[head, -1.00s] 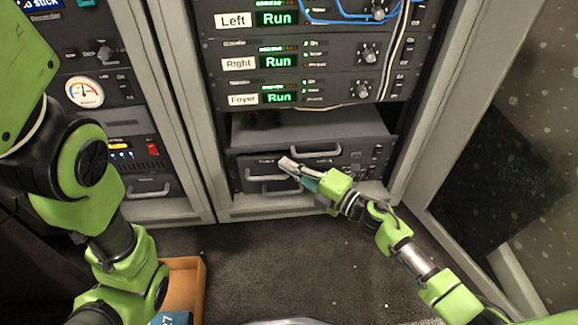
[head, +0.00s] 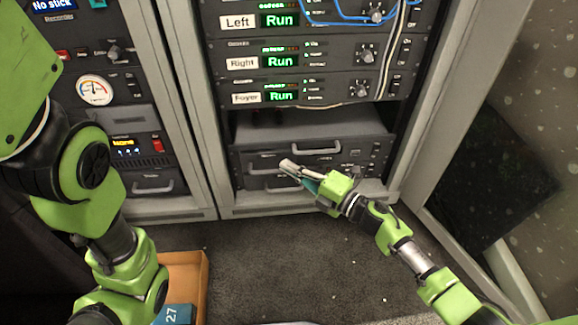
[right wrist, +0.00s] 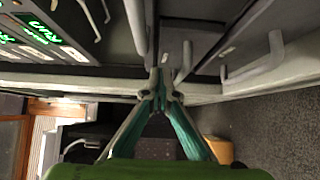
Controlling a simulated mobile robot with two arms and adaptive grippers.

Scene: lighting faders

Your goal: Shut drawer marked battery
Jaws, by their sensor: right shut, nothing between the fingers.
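In the head view, the middle rack has a grey drawer (head: 310,126) standing out below the display units, with a bar handle on its front. Below it are low fronts with handles (head: 262,171). No battery marking is readable, so I cannot tell which drawer bears it. My right gripper (head: 291,169) is shut and empty, its tips in front of the lower fronts and partly covering them. Whether they touch is unclear. In the right wrist view, the closed fingertips (right wrist: 163,88) are near pale edges and handles. My left arm shows, but its gripper is out of view.
The display units (head: 280,95) with knobs and blue and white cables are above the drawer. A left rack (head: 150,183) has another handled drawer. An orange-brown box (head: 187,270) with a blue item (head: 173,315) is on the floor. Carpet (head: 290,260) in front is open.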

